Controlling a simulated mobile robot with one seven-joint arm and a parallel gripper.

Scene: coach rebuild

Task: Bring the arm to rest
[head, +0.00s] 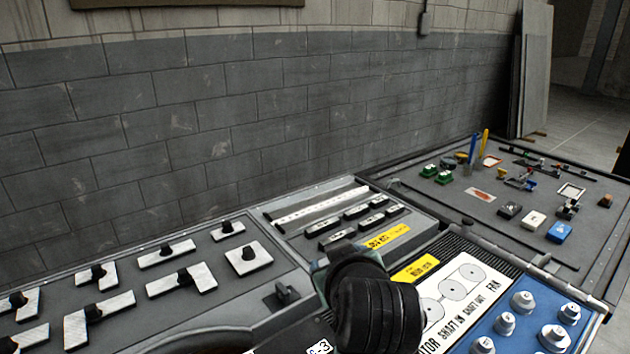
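A black, ribbed, rounded part with a grey-green section behind it stands at the bottom middle of the head view, in front of the console. It looks like a link of my arm, but I cannot be sure. No gripper fingers show, so I cannot see whether my gripper is open or holds anything. The part hides some of the console (222,300) behind it.
The console's left panel carries several pale plates with black knobs (248,258). Grey knobs (505,324) stand on a blue panel at the lower right. A brick wall (250,110) runs behind.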

